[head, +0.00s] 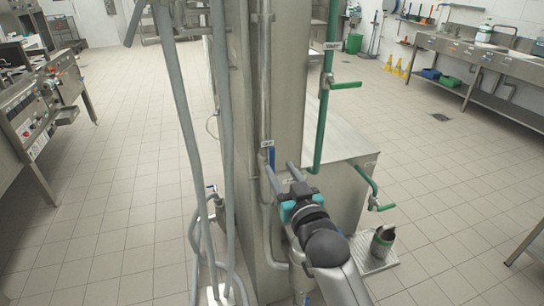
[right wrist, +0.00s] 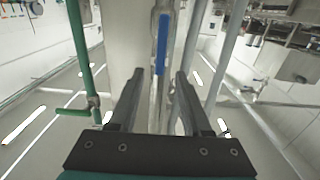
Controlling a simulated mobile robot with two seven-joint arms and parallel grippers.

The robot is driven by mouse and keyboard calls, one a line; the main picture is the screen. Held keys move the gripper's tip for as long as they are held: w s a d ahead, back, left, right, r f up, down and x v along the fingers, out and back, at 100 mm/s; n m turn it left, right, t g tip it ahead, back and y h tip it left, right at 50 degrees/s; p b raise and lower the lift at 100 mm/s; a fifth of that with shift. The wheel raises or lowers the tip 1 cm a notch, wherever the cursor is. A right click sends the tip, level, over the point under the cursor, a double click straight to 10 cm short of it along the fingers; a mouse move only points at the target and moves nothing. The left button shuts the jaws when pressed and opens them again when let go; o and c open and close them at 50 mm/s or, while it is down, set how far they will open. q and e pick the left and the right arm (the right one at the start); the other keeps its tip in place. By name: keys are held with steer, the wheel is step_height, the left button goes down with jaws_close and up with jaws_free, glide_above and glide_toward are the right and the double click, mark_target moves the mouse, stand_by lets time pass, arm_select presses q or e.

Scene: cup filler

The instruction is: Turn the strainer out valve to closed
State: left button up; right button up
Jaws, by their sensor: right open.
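A blue valve handle (head: 271,157) sits on a vertical metal pipe on the side of the steel column. A small label (head: 267,144) is just above it, too small to read, so I cannot tell for sure that this is the strainer out valve. In the right wrist view the blue handle (right wrist: 162,42) runs lengthwise along the pipe. My right gripper (head: 280,170) is open, its fingertips close to the blue handle. In the right wrist view the open gripper (right wrist: 160,75) has the handle's lower end between or just beyond its fingertips; contact cannot be told. My left gripper is not in view.
A green pipe has an upper green handle (head: 346,85) and a lower one (head: 384,207) on the right. A dark cup (head: 382,242) stands on a metal tray (head: 372,264) below. Tiled floor lies open around.

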mark_target(273, 157)
steer(key=shift+b+x, duration=0.4)
steer(key=shift+x, duration=3.2)
steer(key=shift+f, duration=0.1)
jaws_close()
